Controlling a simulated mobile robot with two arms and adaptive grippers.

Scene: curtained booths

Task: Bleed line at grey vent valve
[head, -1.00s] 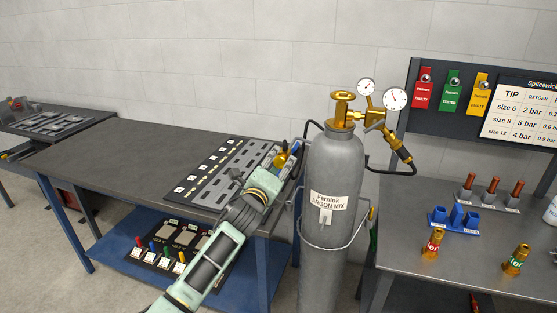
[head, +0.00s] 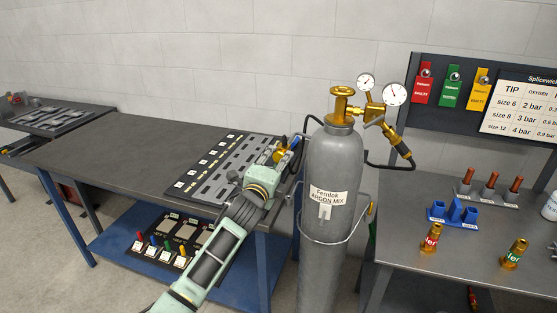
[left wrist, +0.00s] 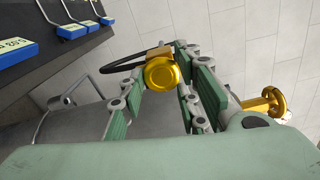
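My left gripper (head: 283,152) is at the right end of the left table, just left of the grey gas cylinder (head: 333,170). In the left wrist view its green-padded fingers (left wrist: 168,98) are spread. A round gold knob (left wrist: 162,72) shows between and beyond them; I cannot tell whether they touch it. A black hose (left wrist: 122,66) curves to the knob. In the head view the fitting there is mostly hidden by the gripper, with a blue part (head: 294,143) showing. I cannot make out a grey vent valve for certain. My right gripper is not in view.
The gold regulator (head: 374,112) with two gauges tops the cylinder. A slotted grey panel (head: 215,172) lies on the left table. The right table holds blue holders (head: 455,211) and two brass fittings (head: 431,238). A tag board hangs above.

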